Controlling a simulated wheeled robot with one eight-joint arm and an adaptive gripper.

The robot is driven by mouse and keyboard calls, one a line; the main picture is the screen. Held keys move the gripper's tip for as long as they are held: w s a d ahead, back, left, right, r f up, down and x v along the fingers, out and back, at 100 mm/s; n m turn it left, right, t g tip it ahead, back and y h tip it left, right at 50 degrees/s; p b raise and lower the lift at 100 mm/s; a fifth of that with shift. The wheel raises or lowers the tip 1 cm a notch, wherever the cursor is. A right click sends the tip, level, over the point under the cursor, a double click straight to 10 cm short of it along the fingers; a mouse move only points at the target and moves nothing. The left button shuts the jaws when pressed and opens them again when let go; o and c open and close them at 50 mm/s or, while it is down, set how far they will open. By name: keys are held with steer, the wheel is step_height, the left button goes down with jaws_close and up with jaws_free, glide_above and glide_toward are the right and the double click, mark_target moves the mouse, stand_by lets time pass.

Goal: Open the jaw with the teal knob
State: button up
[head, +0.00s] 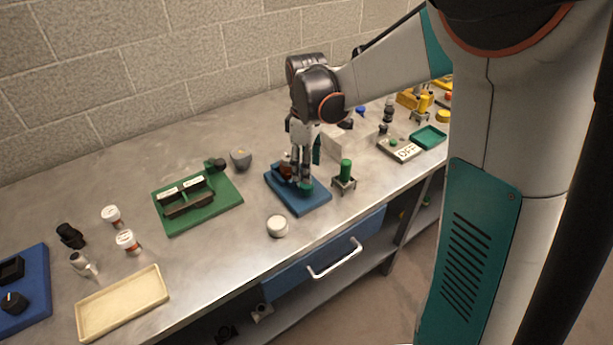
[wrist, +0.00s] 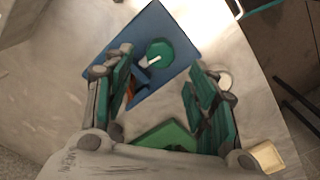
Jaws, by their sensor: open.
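The teal knob (wrist: 161,50) is a round disc with a pale bar at its edge, on a blue base plate (wrist: 128,38). In the head view the knob (head: 306,187) shows low beside my fingers, on the same blue plate (head: 311,206). A reddish-brown part (head: 286,168) stands behind the fingers and is partly hidden. It may belong to the jaw, whose opening I cannot make out. My gripper (wrist: 160,64) is open and points down over the plate, with one finger on each side of the knob in the wrist view. I cannot tell whether they touch it.
A green board with black blocks (head: 188,199) lies to the left. A green-topped stand (head: 345,176) is close on the right. A round white piece (head: 277,226) sits in front. A cream tray (head: 122,302) lies at front left. A blue drawer (head: 325,258) is below the bench edge.

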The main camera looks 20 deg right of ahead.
step_height(320, 180, up, 6)
stand_by(0.5)
steer(key=s+a+r+m+t, duration=0.1)
steer(key=s+m+t, duration=0.2)
steer(key=s, duration=0.7)
steer(key=s+r+m+t, duration=0.2)
steer(key=s+m+t, duration=0.2)
steer(key=s+m, duration=0.3)
steer(key=s, duration=0.3)
steer(key=shift+s+a+r, duration=0.15)
steer(key=shift+a+r, duration=0.15)
steer(key=shift+a, duration=0.05)
